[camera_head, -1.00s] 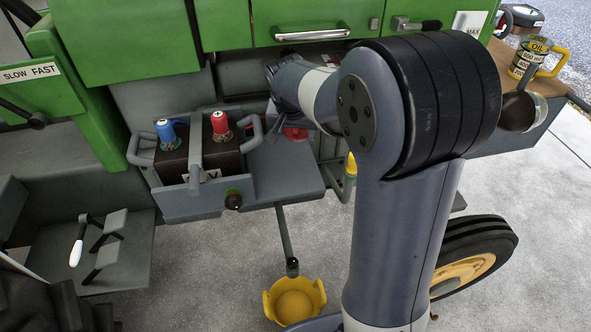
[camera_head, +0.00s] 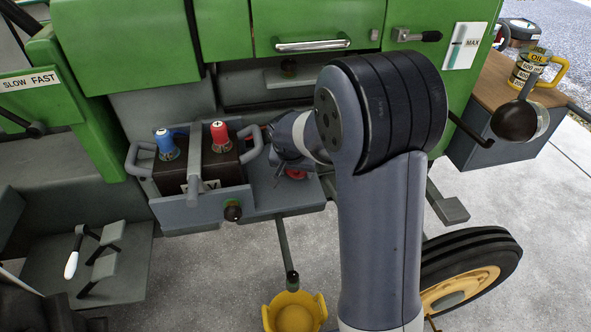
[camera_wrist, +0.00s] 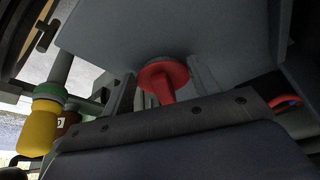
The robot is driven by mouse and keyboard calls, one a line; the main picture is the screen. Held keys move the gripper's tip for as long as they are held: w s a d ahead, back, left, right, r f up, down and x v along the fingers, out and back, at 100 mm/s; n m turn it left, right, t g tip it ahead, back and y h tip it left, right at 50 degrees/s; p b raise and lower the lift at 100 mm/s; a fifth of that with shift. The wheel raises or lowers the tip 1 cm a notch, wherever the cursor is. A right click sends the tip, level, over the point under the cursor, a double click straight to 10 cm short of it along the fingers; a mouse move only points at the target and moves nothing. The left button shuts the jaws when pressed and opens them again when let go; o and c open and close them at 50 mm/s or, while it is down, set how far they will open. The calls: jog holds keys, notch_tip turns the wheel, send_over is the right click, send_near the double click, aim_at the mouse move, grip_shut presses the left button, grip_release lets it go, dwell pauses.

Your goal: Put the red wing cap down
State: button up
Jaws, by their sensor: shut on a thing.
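The red wing cap (camera_wrist: 164,78) is between the fingers of my gripper (camera_wrist: 162,88) in the wrist view, with its round disc against or close to a grey plate. My gripper is shut on it. In the head view, a bit of the red cap (camera_head: 295,174) shows below my wrist, over the grey shelf (camera_head: 262,203) right of the battery box. My arm hides most of the gripper there. I cannot tell whether the cap touches the shelf.
The battery box (camera_head: 205,205) with blue (camera_head: 166,142) and red (camera_head: 220,134) terminals stands just left of my gripper. Green tractor panels (camera_head: 310,22) rise behind. A yellow bowl (camera_head: 294,312) is below on the floor. A yellow-and-green part (camera_wrist: 42,120) shows in the wrist view.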

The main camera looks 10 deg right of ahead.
aim_at(295, 174)
jog(key=o, duration=1)
jog(key=shift+f, duration=0.15)
jog(key=o, duration=0.5)
jog(key=shift+r, duration=0.55)
jog(key=shift+s+a+r, duration=0.2)
jog(key=shift+s+r, duration=0.25)
jog(key=shift+r, duration=0.15)
jog(key=shift+s+a+r, duration=0.2)
jog(key=shift+s+r, duration=0.2)
jog(key=shift+r, duration=0.15)
jog(key=s+a+b, duration=0.1)
jog(key=s+a, duration=0.3)
jog(key=s, duration=0.6)
jog(key=shift+s+a, duration=0.2)
jog(key=shift+f, duration=0.1)
